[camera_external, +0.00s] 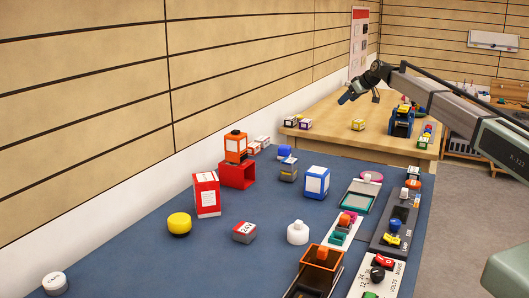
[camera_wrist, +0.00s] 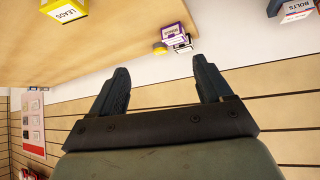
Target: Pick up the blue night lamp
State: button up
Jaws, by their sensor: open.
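A small rounded blue object (camera_external: 284,152) stands at the back of the blue table in the external view; it may be the blue night lamp, but it is too small to be sure. My gripper (camera_external: 347,98) is high in the air, to the right of and above that object, in front of the wooden table. In the wrist view my gripper (camera_wrist: 162,68) has its two fingers wide apart with nothing between them. I see no lamp in the wrist view.
The blue table (camera_external: 130,262) holds a red box (camera_external: 206,195), a blue-and-white box (camera_external: 316,182), a white bottle (camera_external: 298,233) and several other items. The wooden table (camera_external: 335,115) behind carries small boxes and a blue item (camera_external: 401,122). A slatted wall borders the left.

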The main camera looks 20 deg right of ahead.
jog(key=s+a+f+n+g, duration=0.15)
jog(key=s+a, duration=0.25)
jog(key=a, duration=0.6)
jog(key=s+a+n+g, duration=0.2)
jog(key=s+a, duration=0.2)
jog(key=a, duration=0.6)
jog(key=n+g+h, duration=0.1)
jog(key=n+g, duration=0.2)
send_near(285, 146)
jog(key=shift+m, duration=0.25)
jog(key=x, duration=0.6)
jog(key=shift+s+a+f, duration=0.15)
jog(key=shift+a+f, duration=0.1)
jog(key=shift+a, duration=0.15)
jog(key=shift+d+x, duration=0.15)
jog(key=shift+x, duration=1.2)
jog(key=shift+d+x, duration=0.15)
jog(key=shift+x, duration=1.25)
jog(key=c, duration=1.1)
